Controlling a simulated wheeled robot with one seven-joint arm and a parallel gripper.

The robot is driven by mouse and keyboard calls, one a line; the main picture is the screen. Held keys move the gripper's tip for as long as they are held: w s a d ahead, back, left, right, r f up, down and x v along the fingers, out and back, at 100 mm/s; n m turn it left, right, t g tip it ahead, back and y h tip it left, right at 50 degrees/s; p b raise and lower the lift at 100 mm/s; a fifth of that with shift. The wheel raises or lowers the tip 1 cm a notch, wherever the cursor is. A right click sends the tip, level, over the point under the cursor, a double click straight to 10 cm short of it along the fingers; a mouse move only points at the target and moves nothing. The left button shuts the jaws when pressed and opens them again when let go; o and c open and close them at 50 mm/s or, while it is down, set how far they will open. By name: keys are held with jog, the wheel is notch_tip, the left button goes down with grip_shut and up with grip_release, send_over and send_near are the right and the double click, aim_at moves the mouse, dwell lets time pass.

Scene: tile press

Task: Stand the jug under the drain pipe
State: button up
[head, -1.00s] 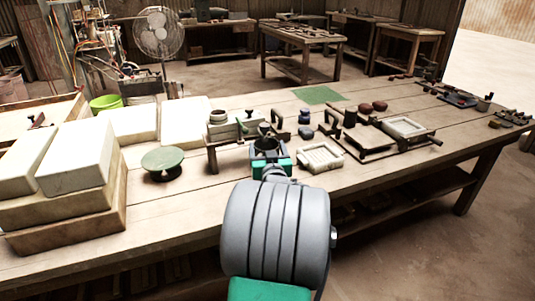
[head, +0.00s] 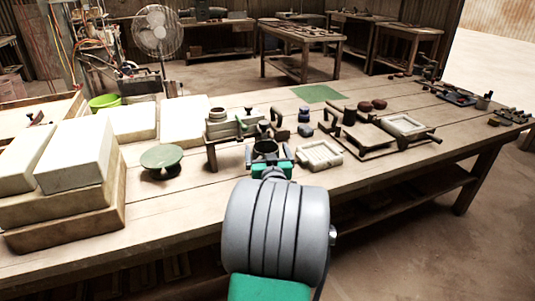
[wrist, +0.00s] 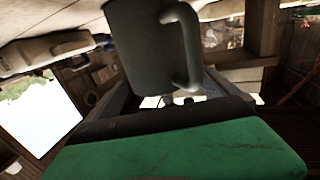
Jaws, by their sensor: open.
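The jug (head: 265,147) is a dark grey-green cup with its open mouth up, in front of the raised wooden stand on the bench. It also shows close up in the wrist view (wrist: 145,50), with its handle to the right. My gripper (head: 267,158) is open, with a finger on each side of the jug. I cannot tell whether the fingers touch it or whether its base rests on the bench. A thin green part (head: 240,123) on the stand, just behind and left of the jug, may be the drain pipe; its outlet is not clear.
A round green turntable (head: 163,158) is to the left, beside white blocks (head: 85,155). A pale ribbed tray (head: 320,156) sits close on the right. The bench front (head: 170,220) is clear.

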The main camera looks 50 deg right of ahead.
jog(key=v, duration=1.2)
